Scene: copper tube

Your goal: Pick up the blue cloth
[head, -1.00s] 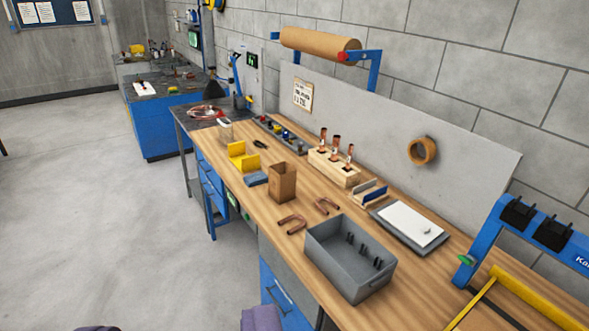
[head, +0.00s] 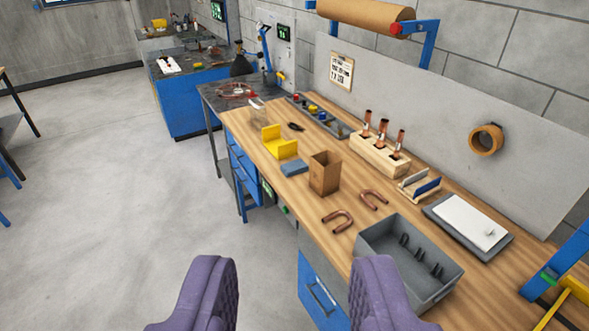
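A small blue-grey folded piece, which looks like the blue cloth (head: 291,168), lies flat on the wooden workbench (head: 300,200).
A grey bin (head: 408,262), copper U-bends (head: 338,221) and a wooden rack of copper pieces (head: 380,155) stand on the bench. A slotted wooden holder (head: 419,186) and a clipboard tray (head: 468,223) are at the right. Open floor (head: 120,200) lies to the left.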

